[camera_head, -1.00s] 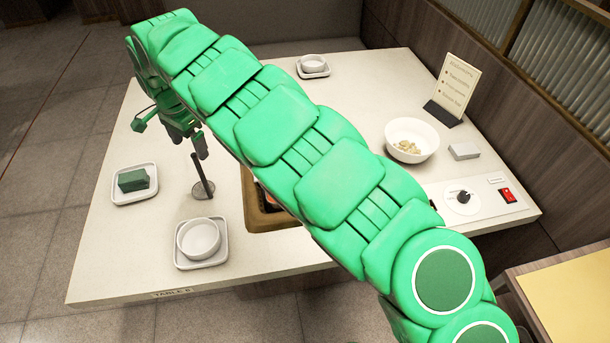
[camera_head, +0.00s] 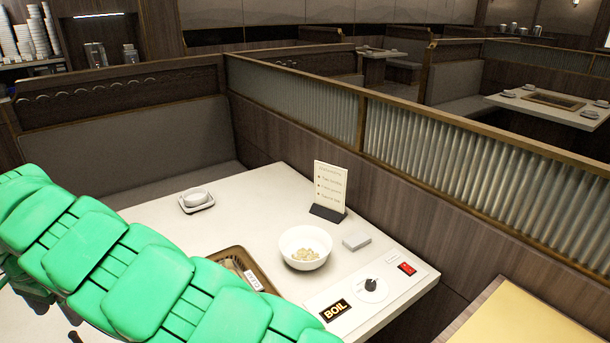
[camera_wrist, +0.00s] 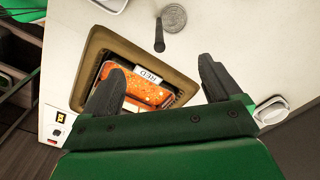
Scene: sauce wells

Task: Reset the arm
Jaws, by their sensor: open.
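My gripper (camera_wrist: 161,66) is open in the wrist view, with its two dark fingers wide apart and nothing between them. Beneath it is a brown-framed well (camera_wrist: 95,42) in the table. The well holds orange-red broth (camera_wrist: 148,92) with a label reading RED (camera_wrist: 147,74). A dark-handled tool (camera_wrist: 159,36) with a round grey mesh disc (camera_wrist: 173,18) is beyond the fingers, apart from them. In the head view my green arm crosses the lower left, and my gripper is outside the picture. The arm hides part of the well's frame (camera_head: 238,254).
A ribbed partition (camera_head: 480,150) borders the right side.

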